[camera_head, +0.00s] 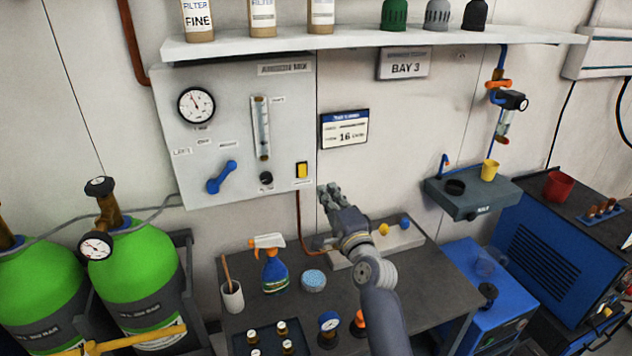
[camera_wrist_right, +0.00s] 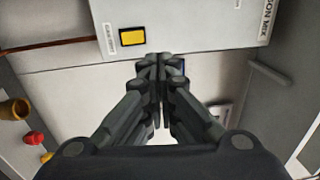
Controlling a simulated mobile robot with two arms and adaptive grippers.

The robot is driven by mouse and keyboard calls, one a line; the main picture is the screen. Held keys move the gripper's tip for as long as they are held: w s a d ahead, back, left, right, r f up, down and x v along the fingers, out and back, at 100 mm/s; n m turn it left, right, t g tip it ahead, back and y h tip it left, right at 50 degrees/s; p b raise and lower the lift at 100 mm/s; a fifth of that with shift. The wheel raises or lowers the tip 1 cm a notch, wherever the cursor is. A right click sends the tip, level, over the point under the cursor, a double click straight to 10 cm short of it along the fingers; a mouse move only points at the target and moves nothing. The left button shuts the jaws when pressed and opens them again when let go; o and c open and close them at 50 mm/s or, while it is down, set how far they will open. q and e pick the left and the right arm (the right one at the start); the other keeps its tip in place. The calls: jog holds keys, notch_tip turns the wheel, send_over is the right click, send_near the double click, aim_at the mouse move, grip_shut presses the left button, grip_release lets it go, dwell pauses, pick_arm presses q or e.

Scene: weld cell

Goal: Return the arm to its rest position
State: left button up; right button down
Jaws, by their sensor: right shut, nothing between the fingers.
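My right gripper (camera_head: 329,194) is raised in front of the wall, just below and to the right of the panel's yellow switch (camera_head: 302,170). Its fingers are together and hold nothing. In the right wrist view the closed fingers (camera_wrist_right: 160,62) point towards the lower edge of the grey panel, with the yellow switch (camera_wrist_right: 132,37) to their left. My right arm reaches up from the bottom of the head view, over the dark table. My left gripper does not show.
The grey wall panel (camera_head: 222,100) carries a gauge and a blue lever (camera_head: 222,177). A shelf (camera_head: 370,40) runs above. Below the arm, the table (camera_head: 440,262) holds a spray bottle (camera_head: 270,265), a white tray (camera_head: 408,240) and a cup (camera_head: 232,297). Green cylinders (camera_head: 135,265) stand left.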

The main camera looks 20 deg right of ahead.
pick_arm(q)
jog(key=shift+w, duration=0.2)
